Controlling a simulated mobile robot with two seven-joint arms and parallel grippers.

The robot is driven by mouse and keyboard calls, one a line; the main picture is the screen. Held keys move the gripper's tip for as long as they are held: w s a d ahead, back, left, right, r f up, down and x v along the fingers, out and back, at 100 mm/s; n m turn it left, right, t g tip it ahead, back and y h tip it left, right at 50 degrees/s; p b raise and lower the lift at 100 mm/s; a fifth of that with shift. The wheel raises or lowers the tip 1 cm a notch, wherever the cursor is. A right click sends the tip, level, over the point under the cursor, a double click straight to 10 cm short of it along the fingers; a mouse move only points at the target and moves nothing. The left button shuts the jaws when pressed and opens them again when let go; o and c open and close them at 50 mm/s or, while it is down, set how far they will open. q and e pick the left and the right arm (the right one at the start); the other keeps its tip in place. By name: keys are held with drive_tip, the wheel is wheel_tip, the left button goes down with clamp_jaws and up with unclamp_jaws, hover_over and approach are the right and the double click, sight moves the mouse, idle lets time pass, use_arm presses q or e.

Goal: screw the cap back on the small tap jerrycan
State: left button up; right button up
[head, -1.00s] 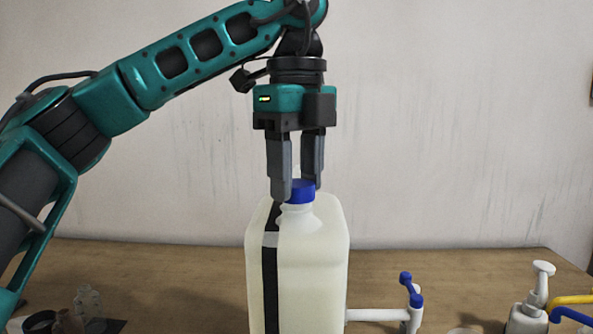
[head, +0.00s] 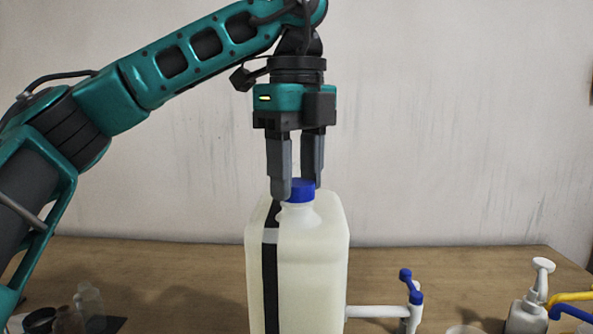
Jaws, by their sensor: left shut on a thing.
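The small tap jerrycan (head: 312,265) is a whitish, translucent can with a dark strip down its left side. It stands upright in the middle of the head view, its lower part cut off by the frame edge. A white tap with a blue handle (head: 407,285) sticks out to its right. The blue cap (head: 301,191) sits at the top of the neck; I cannot tell how far it is threaded on. My left gripper (head: 294,190) points straight down and is shut on the cap, one finger on either side. My right gripper is not in view.
A white pump bottle (head: 530,300) stands at the right, with yellow and blue parts beside it. Clear and dark small items (head: 88,304) lie at the lower left. The wooden table (head: 190,270) is bare behind them, up to the pale wall.

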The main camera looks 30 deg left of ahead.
use_arm(q)
drive_tip(key=m+p, duration=0.2)
drive_tip(key=m, duration=0.1)
drive_tip(key=shift+m, duration=0.3)
drive_tip(key=shift+f+m, duration=0.1)
drive_tip(key=shift+m, duration=1)
drive_tip(key=shift+f, duration=0.1)
drive_tip(key=m, duration=0.5)
drive_tip(key=shift+m, duration=0.4)
drive_tip(key=m, duration=0.5)
drive_tip(key=shift+m, duration=0.4)
